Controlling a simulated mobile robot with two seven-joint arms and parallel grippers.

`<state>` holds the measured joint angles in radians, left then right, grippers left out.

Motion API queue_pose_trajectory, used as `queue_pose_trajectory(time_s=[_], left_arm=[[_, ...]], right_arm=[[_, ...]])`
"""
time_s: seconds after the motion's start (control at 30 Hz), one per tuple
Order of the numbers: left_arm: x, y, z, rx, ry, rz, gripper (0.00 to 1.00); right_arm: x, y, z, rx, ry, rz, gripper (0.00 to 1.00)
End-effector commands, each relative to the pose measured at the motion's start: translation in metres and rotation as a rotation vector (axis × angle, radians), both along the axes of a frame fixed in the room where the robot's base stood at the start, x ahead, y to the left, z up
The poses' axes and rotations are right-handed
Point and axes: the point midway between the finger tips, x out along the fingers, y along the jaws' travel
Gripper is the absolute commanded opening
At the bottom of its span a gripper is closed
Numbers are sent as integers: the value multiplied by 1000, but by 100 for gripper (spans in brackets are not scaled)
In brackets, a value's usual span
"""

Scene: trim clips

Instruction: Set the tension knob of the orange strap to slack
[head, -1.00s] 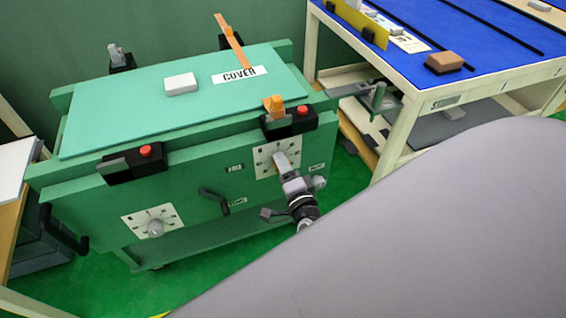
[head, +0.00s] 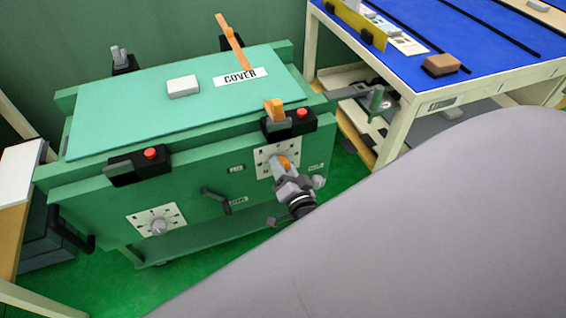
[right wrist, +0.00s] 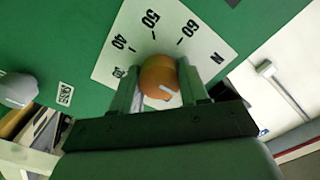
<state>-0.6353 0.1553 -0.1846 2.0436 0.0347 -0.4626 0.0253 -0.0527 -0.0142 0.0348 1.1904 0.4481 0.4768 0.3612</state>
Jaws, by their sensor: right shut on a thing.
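The orange knob (head: 284,162) sits on the right white dial plate (head: 266,158) on the front of the green cabinet. My right gripper (head: 287,171) is shut on this knob, with its arm coming from the lower right. In the right wrist view the round orange knob (right wrist: 158,77) is between the two fingers and has a pale pointer mark. The dial plate (right wrist: 125,55) there shows 40, 50, 60 and an N; part of it is hidden. The orange strap (head: 232,42) shows at the back of the cover, and an orange piece (head: 275,108) stands in the front right clip. My left gripper is not in view.
A second dial with a grey knob (head: 158,227) is at the left of the cabinet front. A black handle (head: 214,197) sticks out between the dials. A red-buttoned clip (head: 138,167) is at the front left. A blue-topped table (head: 480,40) stands at the right.

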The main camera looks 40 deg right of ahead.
Motion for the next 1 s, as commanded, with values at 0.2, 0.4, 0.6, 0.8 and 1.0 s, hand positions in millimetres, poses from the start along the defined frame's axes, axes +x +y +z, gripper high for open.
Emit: queue_pose_trajectory(time_s=[0.2,0.4,0.6,0.8,1.0], left_arm=[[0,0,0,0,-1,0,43],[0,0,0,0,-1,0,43],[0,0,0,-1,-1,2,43],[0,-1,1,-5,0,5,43],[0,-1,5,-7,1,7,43]], right_arm=[[-1,0,-1,-11,3,-1,14],[-1,0,-1,-11,3,-1,14],[0,0,0,-9,2,0,70],[-2,0,0,-8,2,0,70],[-22,5,0,-7,6,0,70]])
